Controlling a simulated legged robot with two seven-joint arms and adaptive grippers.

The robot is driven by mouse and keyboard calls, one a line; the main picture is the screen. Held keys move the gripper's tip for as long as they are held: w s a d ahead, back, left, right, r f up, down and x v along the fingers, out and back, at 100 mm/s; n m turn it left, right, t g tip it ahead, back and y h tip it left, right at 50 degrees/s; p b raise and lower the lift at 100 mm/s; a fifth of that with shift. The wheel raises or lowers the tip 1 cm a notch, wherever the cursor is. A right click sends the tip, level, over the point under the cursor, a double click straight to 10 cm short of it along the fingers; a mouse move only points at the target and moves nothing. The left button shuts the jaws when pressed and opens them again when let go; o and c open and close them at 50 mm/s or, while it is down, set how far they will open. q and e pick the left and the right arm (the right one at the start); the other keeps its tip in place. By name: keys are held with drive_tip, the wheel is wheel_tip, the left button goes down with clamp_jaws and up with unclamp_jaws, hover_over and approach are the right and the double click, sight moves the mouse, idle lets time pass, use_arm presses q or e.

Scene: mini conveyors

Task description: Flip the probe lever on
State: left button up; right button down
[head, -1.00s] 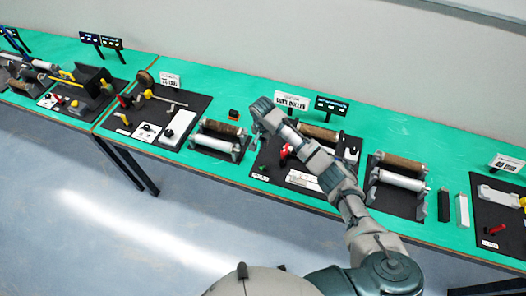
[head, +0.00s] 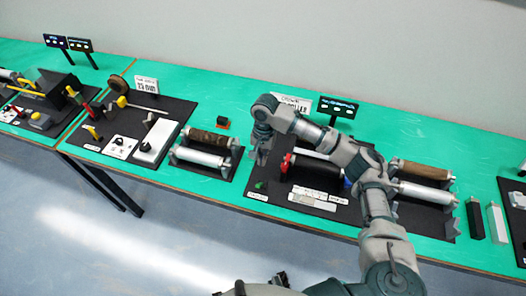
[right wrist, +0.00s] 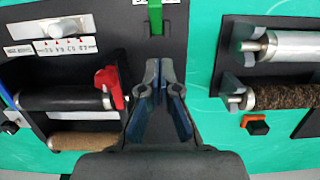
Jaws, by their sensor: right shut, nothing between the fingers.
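My right gripper (head: 257,160) is shut and empty, pointing down over the black station board (head: 262,196) in the head view. Its closed fingertips (right wrist: 160,66) show in the right wrist view. A green lever (right wrist: 155,16) stands just beyond the tips, apart from them, beside a small label. The same green piece (head: 260,185) shows at the board's front left edge in the head view. A red lever (right wrist: 112,84) stands beside the fingers, at the end of a black roller (right wrist: 62,101). I cannot read which lever is the probe lever. My left gripper is not in view.
A white scale plate (right wrist: 65,46) with a knob lies on the board. A neighbouring board carries a brown roller (head: 214,141) and a silver roller (head: 203,157). An orange-and-black block (head: 223,122) stands behind them. Bare green table (head: 195,80) lies behind the boards.

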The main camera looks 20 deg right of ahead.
sight(259, 183)
drive_tip(key=f, duration=0.1)
drive_tip(key=s+f, duration=0.1)
drive_tip(key=f, duration=0.1)
drive_tip(key=s+f, duration=0.1)
drive_tip(key=f, duration=0.1)
drive_tip(key=shift+s+a+f, duration=0.15)
drive_tip(key=shift+a+f, duration=0.05)
drive_tip(key=shift+a, duration=0.15)
drive_tip(key=shift+s+f, duration=0.35)
drive_tip(key=shift+s, duration=0.05)
drive_tip(key=shift+a, duration=0.45)
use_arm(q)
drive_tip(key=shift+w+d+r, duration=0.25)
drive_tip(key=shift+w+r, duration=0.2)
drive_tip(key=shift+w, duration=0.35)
use_arm(e)
drive_tip(key=shift+a, duration=0.15)
